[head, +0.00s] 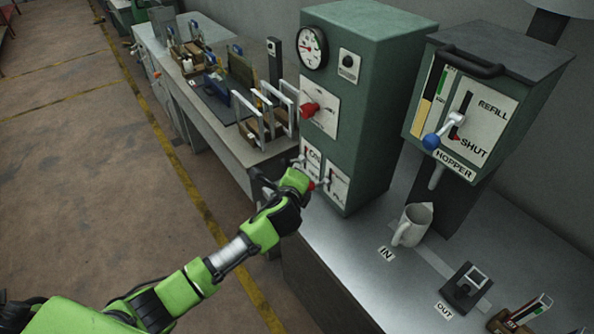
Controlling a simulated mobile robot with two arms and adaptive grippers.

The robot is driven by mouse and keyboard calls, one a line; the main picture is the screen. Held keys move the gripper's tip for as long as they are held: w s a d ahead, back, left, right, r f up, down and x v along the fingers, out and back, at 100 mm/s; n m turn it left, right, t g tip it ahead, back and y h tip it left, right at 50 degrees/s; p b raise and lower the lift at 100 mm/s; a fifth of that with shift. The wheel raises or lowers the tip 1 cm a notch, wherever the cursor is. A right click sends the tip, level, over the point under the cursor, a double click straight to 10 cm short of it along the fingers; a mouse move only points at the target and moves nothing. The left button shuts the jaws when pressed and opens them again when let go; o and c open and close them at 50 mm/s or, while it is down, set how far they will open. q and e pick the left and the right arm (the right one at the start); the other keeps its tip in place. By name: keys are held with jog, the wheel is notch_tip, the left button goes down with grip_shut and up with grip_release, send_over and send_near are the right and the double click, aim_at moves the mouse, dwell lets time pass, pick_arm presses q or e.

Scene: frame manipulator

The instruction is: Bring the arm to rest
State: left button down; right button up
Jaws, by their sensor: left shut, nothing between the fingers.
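My left arm reaches in from the lower left. My left gripper (261,182) is shut and empty, just in front of the green machine cabinet (372,110), beside its lower panels. My green wrist partly covers these panels, and I cannot tell whether it touches them. A small lever with a red tip (311,186) shows right beside the wrist. My right gripper is not in view.
The hopper (480,95) with a blue-knobbed lever (431,141) stands at right. A pale jug (412,225) stands near the IN label. A dark fixture (466,287) sits near OUT. Racks (272,118) stand on the far bench. The floor at left is clear.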

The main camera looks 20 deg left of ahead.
pick_arm(q)
jog(key=s+a+f+n+g+b, duration=0.1)
jog(key=s+f+n+g+b, duration=0.15)
jog(key=s+f, duration=0.7)
jog(key=s+a+f+n+g+h+b, duration=0.1)
jog(key=s+a+f+n+g+b, duration=0.15)
jog(key=f, duration=1.45)
jog(key=s+a+f+n+g+b, duration=0.1)
jog(key=s+f+n+b, duration=0.15)
jog(key=s+f, duration=0.75)
jog(key=s+f+n+g+b, duration=0.2)
jog(key=s+f+n, duration=0.1)
jog(key=s+f, duration=0.6)
jog(key=s+f+n+g+h+b, duration=0.1)
jog(key=s+f+n, duration=0.3)
jog(key=s+f, duration=0.5)
jog(key=s+f+n+g+b, duration=0.3)
jog(key=s+f, duration=0.6)
jog(key=s, duration=1)
jog(key=shift+a+n, duration=0.15)
jog(key=shift+n, duration=0.3)
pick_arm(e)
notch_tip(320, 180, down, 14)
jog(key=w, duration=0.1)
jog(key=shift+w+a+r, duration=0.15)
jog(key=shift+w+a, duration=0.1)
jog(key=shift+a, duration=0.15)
